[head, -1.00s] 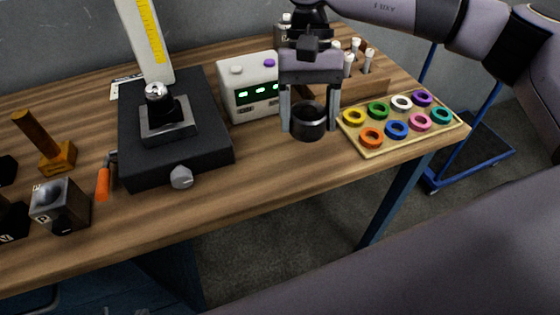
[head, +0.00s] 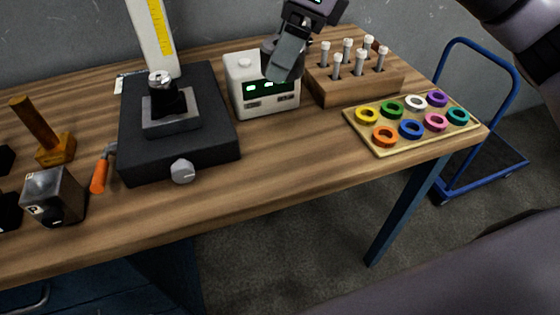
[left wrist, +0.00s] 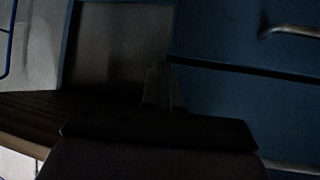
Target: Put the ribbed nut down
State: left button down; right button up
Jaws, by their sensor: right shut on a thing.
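My right gripper (head: 283,60) hangs in front of the white box with the green display, tipped on its side compared with before. It is shut on the ribbed nut (head: 268,48), a dark grey ring that shows only in part behind the near finger. The nut is in the air; I cannot tell how far it is from the box. My left gripper (left wrist: 162,88) shows only in the left wrist view, dark, with its fingers together and nothing seen between them. It points at the blue drawers below the bench.
The white box (head: 262,99) stands behind the bench's middle. A wooden block of pins (head: 350,88) and a tray of coloured rings (head: 381,148) are to its right. The black gauge stand (head: 180,145) is left. Bench top (head: 275,165) in front of the box is clear.

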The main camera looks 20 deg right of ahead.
jog(key=m, duration=0.1)
jog(key=p, duration=0.1)
send_near(273, 159)
jog(key=shift+m, duration=0.3)
jog(key=x, duration=0.5)
jog(key=shift+w+a+f, duration=0.1)
jog(key=shift+a, duration=0.1)
jog(key=shift+f+t, duration=0.3)
jog(key=shift+f, duration=0.05)
jog(key=shift+f, duration=0.1)
jog(key=shift+f, duration=0.15)
jog(key=o, duration=1.1)
jog(key=shift+o, duration=0.2)
